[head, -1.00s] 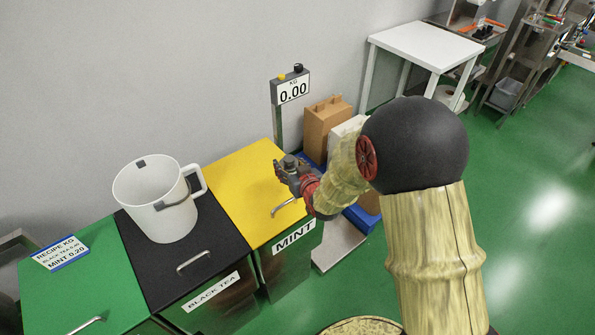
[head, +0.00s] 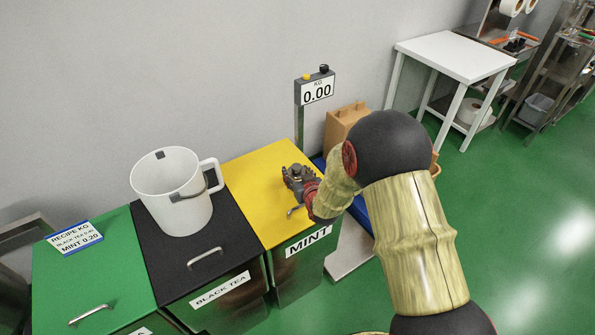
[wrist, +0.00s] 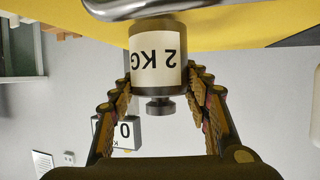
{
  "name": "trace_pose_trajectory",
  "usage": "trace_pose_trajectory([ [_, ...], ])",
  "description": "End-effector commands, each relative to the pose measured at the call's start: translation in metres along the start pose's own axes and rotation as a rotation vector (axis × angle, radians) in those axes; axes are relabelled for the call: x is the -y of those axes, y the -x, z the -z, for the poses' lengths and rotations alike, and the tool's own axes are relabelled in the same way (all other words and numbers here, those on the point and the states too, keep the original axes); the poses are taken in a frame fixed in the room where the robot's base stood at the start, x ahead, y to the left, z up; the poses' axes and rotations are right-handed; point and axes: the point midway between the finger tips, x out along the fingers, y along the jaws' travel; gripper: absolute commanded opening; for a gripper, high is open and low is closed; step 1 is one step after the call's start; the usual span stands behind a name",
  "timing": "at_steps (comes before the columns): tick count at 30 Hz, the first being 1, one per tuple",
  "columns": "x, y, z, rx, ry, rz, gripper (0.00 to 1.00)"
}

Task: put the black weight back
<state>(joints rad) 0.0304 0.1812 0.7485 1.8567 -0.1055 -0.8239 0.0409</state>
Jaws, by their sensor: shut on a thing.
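The black weight (wrist: 156,105) is a dark cylinder with a small knob and a pale band reading "2 KG". In the wrist view it sits upside down in the picture between both fingers of my gripper (wrist: 160,82), which is shut on it. In the head view my gripper (head: 299,180) is over the yellow lid of the mint bin (head: 255,175), near its right edge and handle. The weight is small and partly hidden by the fingers there. I cannot tell whether it touches the lid.
A scale display (head: 317,91) reads 0.00, with a yellow and a black knob-like piece on top. A white jug (head: 170,205) stands on the black tea lid (head: 225,235). A brown box (head: 345,122) is behind my arm. A white table (head: 455,55) stands at the back right.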

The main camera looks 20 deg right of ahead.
Motion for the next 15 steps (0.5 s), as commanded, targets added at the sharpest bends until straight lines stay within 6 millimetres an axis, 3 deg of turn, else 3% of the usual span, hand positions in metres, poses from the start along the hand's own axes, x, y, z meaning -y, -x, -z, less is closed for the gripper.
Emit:
trace_pose_trajectory([
  [15, -0.0005, -0.0063, -0.0048, -0.015, 0.001, 0.0, 0.0],
])
